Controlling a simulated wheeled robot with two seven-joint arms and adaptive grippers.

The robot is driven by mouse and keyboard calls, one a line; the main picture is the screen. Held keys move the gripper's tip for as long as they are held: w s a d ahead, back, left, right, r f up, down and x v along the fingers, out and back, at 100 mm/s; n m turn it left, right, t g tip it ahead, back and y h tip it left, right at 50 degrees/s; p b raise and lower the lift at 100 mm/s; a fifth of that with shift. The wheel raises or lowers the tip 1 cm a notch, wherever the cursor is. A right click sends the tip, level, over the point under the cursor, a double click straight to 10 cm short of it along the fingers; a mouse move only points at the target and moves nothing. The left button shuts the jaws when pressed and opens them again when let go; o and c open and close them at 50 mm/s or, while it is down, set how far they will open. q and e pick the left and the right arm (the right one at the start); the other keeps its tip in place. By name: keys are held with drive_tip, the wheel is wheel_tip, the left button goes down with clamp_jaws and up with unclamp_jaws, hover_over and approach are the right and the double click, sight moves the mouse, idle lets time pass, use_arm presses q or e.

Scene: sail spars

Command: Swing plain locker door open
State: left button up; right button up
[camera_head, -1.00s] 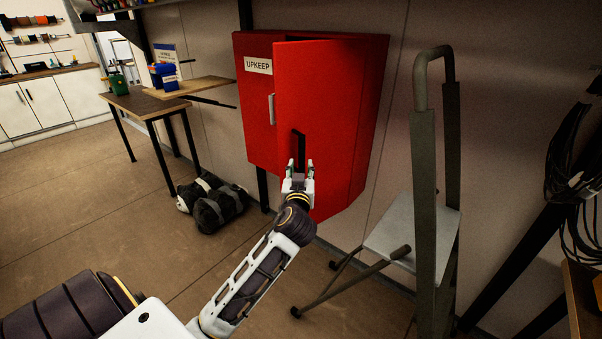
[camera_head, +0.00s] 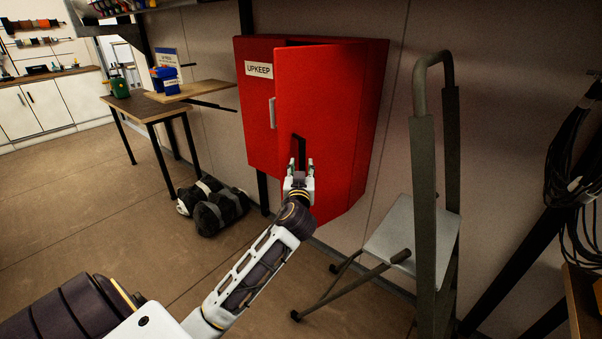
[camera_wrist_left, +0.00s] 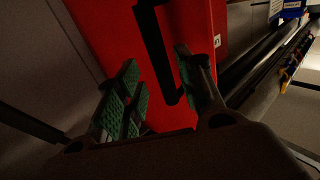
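A red locker (camera_head: 257,110) hangs on the wall. Its left door carries an "UPKEEP" label and a silver handle. Its plain right door (camera_head: 325,100) has a black bar handle (camera_head: 298,148) and stands ajar, its free edge out in front of the left door. My left gripper (camera_head: 300,170) is at the lower end of this handle. In the left wrist view the fingers (camera_wrist_left: 160,90) are spread, with the black handle (camera_wrist_left: 155,45) between them, nearer the right finger. Contact cannot be made out. My right gripper is not in view.
A grey folding step stool (camera_head: 405,230) stands right of the locker. A dark bag (camera_head: 212,205) lies on the floor to the left, near a wooden table (camera_head: 150,105). Black cables (camera_head: 570,175) hang at the far right. Floor before the locker is open.

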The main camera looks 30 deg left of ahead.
sight(302, 161)
use_arm(q)
drive_tip(key=shift+x, duration=2.35)
drive_tip(key=shift+w+a, duration=0.1)
drive_tip(key=shift+w, duration=0.05)
drive_tip(key=shift+c, duration=0.5)
clamp_jaws()
drive_tip(key=d+b, duration=0.1)
drive_tip(key=d, duration=0.7)
drive_tip(key=shift+s+b, duration=0.2)
drive_tip(key=shift+b, duration=0.1)
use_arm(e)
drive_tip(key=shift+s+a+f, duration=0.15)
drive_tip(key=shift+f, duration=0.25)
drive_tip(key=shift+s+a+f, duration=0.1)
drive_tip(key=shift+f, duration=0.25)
use_arm(q)
drive_tip(key=shift+o, duration=1.4)
unclamp_jaws()
drive_tip(key=shift+s, duration=0.1)
